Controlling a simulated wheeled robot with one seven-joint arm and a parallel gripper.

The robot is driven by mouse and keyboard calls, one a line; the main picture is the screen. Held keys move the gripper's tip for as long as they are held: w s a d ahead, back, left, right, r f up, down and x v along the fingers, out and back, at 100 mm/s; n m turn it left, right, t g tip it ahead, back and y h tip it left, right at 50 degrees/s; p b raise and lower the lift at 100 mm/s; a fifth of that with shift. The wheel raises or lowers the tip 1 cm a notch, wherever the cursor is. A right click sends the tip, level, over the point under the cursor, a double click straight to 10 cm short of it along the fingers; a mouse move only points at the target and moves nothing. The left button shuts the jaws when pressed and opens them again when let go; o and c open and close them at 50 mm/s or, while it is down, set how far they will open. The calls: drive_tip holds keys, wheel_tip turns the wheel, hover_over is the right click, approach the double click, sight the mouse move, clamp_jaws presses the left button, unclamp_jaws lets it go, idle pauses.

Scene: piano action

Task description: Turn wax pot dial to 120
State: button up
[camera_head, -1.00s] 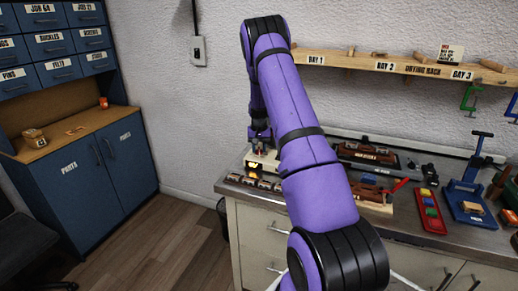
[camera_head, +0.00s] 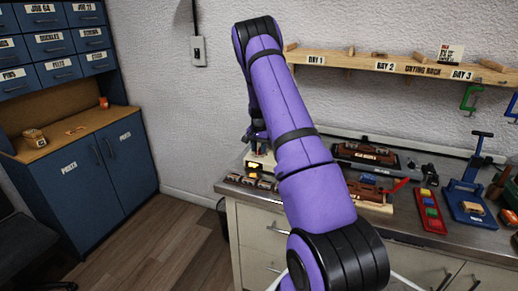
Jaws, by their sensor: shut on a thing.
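A small cream unit with a lit yellow front (camera_head: 254,166), which looks like the wax pot, sits at the left end of the workbench. My gripper (camera_head: 259,151) points down at the top of this unit, at the far end of my purple arm. It is shut on what seems to be the dial, with a bit of red showing close by. The dial's face and its numbers are too small and too covered to read.
Several small brown pieces (camera_head: 250,182) line the bench's front left edge. To the right of my arm are a red tray (camera_head: 430,212) with coloured blocks, a blue press (camera_head: 470,205) and brown parts. A drying shelf (camera_head: 400,66) hangs above.

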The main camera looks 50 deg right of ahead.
sight(259, 149)
drive_tip(key=o, duration=0.9)
wheel_tip(259, 149, up, 11)
drive_tip(key=shift+f, duration=0.1)
idle(0.6)
